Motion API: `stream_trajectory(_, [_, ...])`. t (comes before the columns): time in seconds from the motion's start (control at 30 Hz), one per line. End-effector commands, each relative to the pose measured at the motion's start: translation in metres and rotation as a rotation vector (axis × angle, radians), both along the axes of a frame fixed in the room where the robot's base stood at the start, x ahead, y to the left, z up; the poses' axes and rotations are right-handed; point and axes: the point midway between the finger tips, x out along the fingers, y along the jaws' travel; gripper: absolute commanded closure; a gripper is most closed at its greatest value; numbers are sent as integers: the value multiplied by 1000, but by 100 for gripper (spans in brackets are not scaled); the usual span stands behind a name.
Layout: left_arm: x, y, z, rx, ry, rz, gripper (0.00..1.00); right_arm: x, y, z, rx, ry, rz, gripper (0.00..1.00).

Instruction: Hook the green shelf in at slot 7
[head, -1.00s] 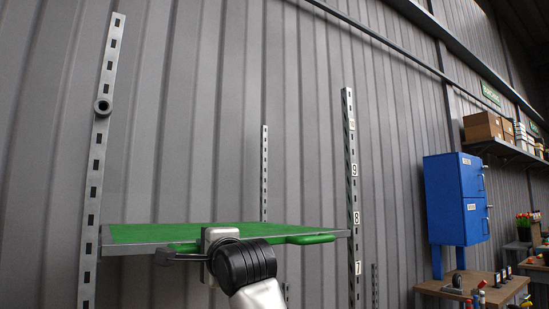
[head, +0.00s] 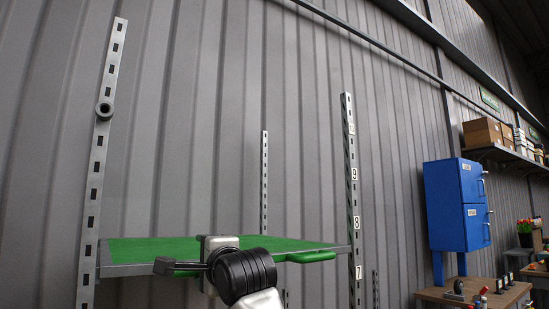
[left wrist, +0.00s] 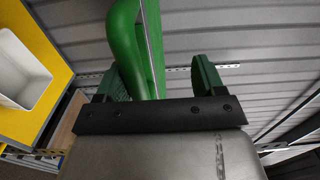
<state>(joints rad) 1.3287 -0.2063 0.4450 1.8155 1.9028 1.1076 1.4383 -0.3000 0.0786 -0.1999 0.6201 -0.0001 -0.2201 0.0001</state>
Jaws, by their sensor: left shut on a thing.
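The green shelf (head: 220,249) is level between the perforated left post (head: 90,215) and the numbered right post (head: 353,190). Its right end is at the right post, between label 8 (head: 356,222) and label 7 (head: 359,273). My left gripper (head: 190,267) is at the shelf's front and is shut on its green handle, which shows between the fingers in the left wrist view (left wrist: 125,45). A second green handle (head: 310,257) is free at the front right. I cannot tell whether the hooks sit in any slot. My right gripper is not in view.
A thinner post (head: 264,185) stands behind the shelf near the corrugated wall. A blue cabinet (head: 456,205) and a workbench (head: 470,293) are at the right. The left wrist view shows a white bin (left wrist: 22,72) on a yellow surface (left wrist: 45,110).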

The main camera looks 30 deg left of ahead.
Motion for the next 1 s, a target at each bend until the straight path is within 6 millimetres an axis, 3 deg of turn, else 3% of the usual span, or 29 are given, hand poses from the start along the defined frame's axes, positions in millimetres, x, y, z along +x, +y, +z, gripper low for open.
stream_trajectory(0.37, [-1,-4,2,7,-5,-1,36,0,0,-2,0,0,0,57])
stream_trajectory(0.9, [-22,-53,1,4,-5,-3,36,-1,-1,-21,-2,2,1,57])
stream_trajectory(1.0, [-26,-62,0,4,-4,-2,36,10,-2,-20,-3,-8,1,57])
